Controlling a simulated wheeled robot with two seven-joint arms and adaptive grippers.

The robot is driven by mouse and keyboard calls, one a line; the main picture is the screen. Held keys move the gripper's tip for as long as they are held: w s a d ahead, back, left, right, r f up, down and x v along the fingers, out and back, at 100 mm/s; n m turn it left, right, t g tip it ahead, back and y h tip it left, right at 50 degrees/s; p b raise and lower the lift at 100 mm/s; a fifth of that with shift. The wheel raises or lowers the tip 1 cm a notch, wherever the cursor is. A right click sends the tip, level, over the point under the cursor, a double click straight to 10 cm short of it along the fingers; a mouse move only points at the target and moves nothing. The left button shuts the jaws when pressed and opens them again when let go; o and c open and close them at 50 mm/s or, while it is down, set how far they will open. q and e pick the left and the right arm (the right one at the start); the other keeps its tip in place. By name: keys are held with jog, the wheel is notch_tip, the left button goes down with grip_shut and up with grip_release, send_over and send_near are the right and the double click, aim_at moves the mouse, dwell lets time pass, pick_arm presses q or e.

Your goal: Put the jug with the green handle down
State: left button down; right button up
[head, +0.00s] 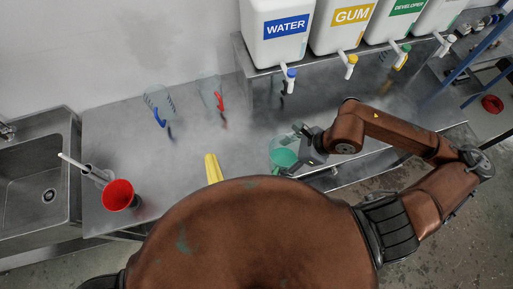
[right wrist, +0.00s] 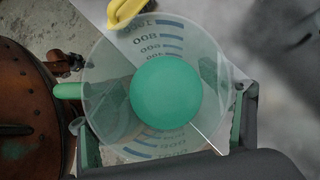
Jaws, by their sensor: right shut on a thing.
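The clear jug (head: 284,153) with green parts is at the front of the steel bench in the head view. My right gripper (head: 307,146) is shut on it from the right. In the right wrist view I look down into the jug (right wrist: 112,112). It has graduation marks and a round green area (right wrist: 165,92) at its middle, liquid or base, I cannot tell. A green piece sticks out at its left, and a green strip is by the gripper finger (right wrist: 247,115) at its right. I cannot tell if the jug touches the bench. My left gripper is not in view.
Jugs with a blue handle (head: 159,117) and a red handle (head: 219,101) stand at the back of the bench (head: 130,200). A yellow item (head: 213,168), a red cup (head: 118,195) and a sink (head: 40,185) are left. WATER (head: 275,45) and GUM (head: 340,28) containers stand on a shelf behind.

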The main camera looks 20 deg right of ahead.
jog(key=shift+w+a+r, duration=0.1)
jog(key=w+a+f+p, duration=0.1)
jog(key=w+f, duration=0.3)
jog(key=w+a+f+p, duration=0.2)
jog(key=w+f, duration=0.2)
jog(key=w+a+f+p, duration=0.1)
jog(key=w+a+f, duration=0.1)
jog(key=w+f, duration=0.2)
jog(key=shift+w+a+f, duration=0.1)
jog(key=shift+w+f, duration=0.2)
jog(key=shift+w, duration=0.1)
jog(key=shift+f, duration=0.15)
jog(key=shift+f, duration=0.1)
jog(key=o, duration=1.9)
